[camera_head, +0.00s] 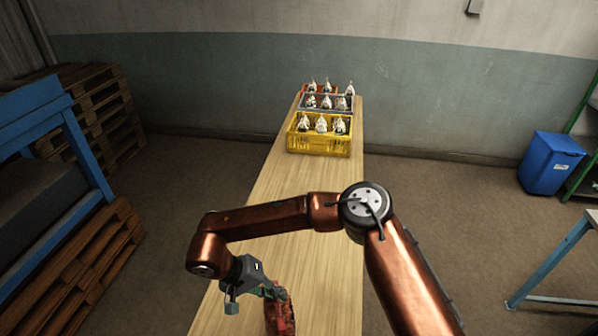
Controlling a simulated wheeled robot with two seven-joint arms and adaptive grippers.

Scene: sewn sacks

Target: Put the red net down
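The red net (281,316) is at the near end of the wooden table (282,190), cut off by the bottom edge of the view. My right gripper (255,300) is just left of the net's upper part. Its two fingers look spread apart, with bare wood showing between them. The right-hand finger overlaps or touches the net's top; I cannot tell which. Whether the net rests fully on the table is hidden by the picture edge. My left gripper is not in view.
A yellow crate (318,145) with several white-topped sacks stands at the table's far end. A grey crate (345,108) and a red crate (306,89) stand behind it, also holding sacks. The table's middle is clear, under my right arm. Wooden pallets (92,262) stand left.

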